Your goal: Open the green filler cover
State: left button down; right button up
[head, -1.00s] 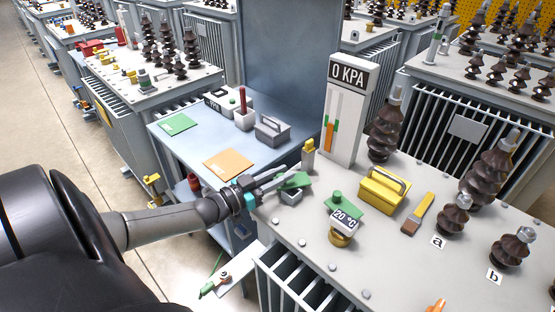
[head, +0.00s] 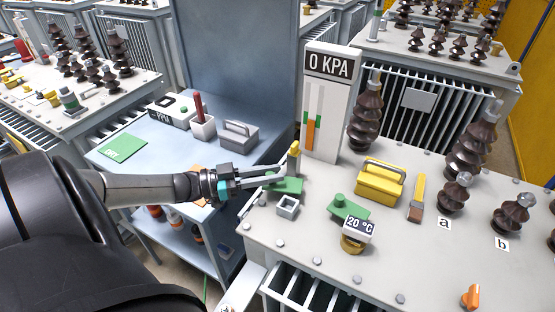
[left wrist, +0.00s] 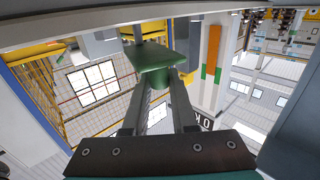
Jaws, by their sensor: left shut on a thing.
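The green filler cover (head: 287,186) is between the fingers of my left gripper (head: 284,176), which is shut on it. In the left wrist view the green cover (left wrist: 154,62) shows large between the two fingertips (left wrist: 158,78). The small square grey filler neck (head: 288,206) stands on the transformer's top just in front of the cover, and its opening shows from above. I cannot tell whether the cover touches the neck or the transformer top. My right gripper is not in view.
A yellow-topped post (head: 294,158) and the 0 KPA gauge (head: 327,105) stand close behind the cover. To the right are a green knobbed plate (head: 347,208), the 20 °C gauge (head: 355,236), a yellow toolbox (head: 380,183) and a brush (head: 416,197). A blue workbench (head: 155,165) is at left.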

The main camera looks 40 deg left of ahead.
pick_arm(q)
jog(key=shift+w+a+m+g+h+b, duration=0.25)
jog(key=shift+w+m+g+h+b, duration=0.25)
jog(key=shift+m+g+h+b, duration=0.7)
jog(key=c, duration=0.7)
grip_release()
jog(key=v, duration=1.5)
jog(key=shift+s+f, duration=0.1)
jog(key=shift+s, duration=0.1)
